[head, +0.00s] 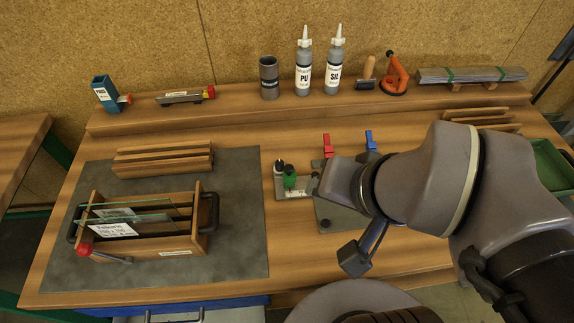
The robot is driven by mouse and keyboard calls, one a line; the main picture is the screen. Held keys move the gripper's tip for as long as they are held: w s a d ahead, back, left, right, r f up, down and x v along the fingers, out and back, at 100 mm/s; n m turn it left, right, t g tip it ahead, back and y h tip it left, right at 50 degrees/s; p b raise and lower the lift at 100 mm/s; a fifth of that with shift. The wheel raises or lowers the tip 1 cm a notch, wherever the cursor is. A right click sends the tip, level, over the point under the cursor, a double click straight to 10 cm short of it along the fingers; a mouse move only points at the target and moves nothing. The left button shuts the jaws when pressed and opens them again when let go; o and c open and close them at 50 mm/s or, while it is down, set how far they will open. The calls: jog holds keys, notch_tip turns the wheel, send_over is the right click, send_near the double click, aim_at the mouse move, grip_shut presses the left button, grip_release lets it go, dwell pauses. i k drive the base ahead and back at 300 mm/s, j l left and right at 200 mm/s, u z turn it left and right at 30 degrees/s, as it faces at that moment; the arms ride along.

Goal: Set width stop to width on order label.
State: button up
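A metal fixture plate (294,190) with a green knob (290,179) and a black-and-white knob (279,166) stands mid-bench; I cannot tell for sure which part is the width stop. A white order label (111,230) with text too small to read surely lies on the glass panes in the wooden frame box (180,246) at the left. My gripper (318,186) is just right of the green knob, close to the plate. Its fingers are mostly hidden by my wrist, so contact and opening do not show.
A grey plate (330,219) with red (327,146) and blue (370,141) clamps lies beneath my wrist. Bottles (304,75), a cup (269,78) and a suction lifter (394,76) stand on the back shelf. The grey mat (240,200) has bare room at its right.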

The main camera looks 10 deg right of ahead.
aim_at(289, 177)
jog(key=k+u, duration=0.1)
jog(key=u, duration=0.3)
jog(key=k+u, duration=0.1)
jog(key=u, duration=0.7)
jog(key=k+j+u, duration=0.15)
jog(key=u, duration=0.25)
jog(key=j+u, duration=0.1)
jog(key=u, duration=0.3)
jog(key=z, duration=1.7)
